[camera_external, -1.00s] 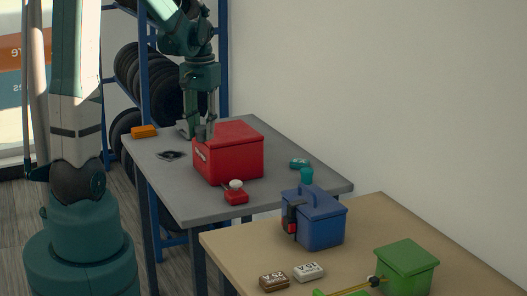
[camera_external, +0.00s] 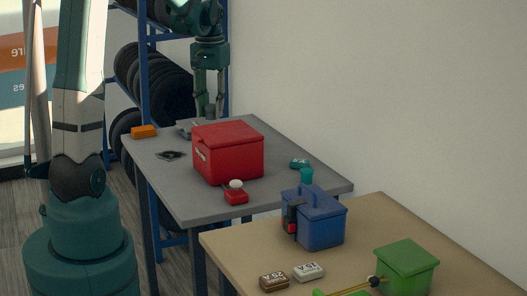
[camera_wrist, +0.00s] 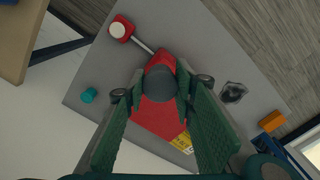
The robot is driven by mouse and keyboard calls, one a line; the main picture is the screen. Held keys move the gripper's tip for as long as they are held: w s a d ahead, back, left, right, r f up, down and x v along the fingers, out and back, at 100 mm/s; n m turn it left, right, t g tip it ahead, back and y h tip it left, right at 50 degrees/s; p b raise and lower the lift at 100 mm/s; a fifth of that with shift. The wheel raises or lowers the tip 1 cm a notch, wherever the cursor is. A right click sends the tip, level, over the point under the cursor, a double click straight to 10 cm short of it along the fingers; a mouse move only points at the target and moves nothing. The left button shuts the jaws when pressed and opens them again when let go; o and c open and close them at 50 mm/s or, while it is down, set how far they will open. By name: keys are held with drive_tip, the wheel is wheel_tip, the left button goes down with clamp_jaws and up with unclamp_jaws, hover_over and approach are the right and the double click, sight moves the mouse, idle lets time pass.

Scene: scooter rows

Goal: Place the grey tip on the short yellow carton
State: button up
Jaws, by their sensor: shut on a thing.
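My gripper (camera_external: 210,106) is shut on the grey tip (camera_wrist: 160,83), a dark grey round piece between the fingertips in the wrist view. The tip also shows in the external view (camera_external: 210,112), behind the red box. In the wrist view, a yellow printed piece (camera_wrist: 183,143), possibly the short yellow carton, shows beside the red box, partly covered by my finger. In the external view the red box would hide that spot. An orange block (camera_external: 144,131) lies at the grey table's far left corner, also in the wrist view (camera_wrist: 271,121).
The red box (camera_external: 230,155) stands on the grey table (camera_external: 185,206), just in front of my gripper. A red piece with a white knob (camera_external: 236,192), a dark flat piece (camera_external: 171,155) and a teal piece (camera_external: 299,163) lie around it. A blue box (camera_external: 320,225) stands on the nearer table.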

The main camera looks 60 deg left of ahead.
drive_tip(key=w+a+r+p, duration=0.2)
drive_tip(key=w+a, duration=1)
drive_tip(key=a, duration=0.2)
drive_tip(key=w+a+f+n+p, duration=0.1)
drive_tip(key=w+a+f, duration=0.1)
drive_tip(key=w+a, duration=0.45)
drive_tip(key=w+a+f+p, duration=0.15)
drive_tip(key=w+a, duration=0.25)
drive_tip(key=a, duration=0.6)
drive_tip(key=shift+w+f, duration=0.15)
drive_tip(key=shift+f, duration=2.45)
drive_tip(key=shift+f, duration=0.1)
drive_tip(key=shift+f, duration=3)
drive_tip(key=shift+f+b, duration=0.3)
drive_tip(key=shift+f, duration=1.6)
drive_tip(key=shift+f, duration=0.2)
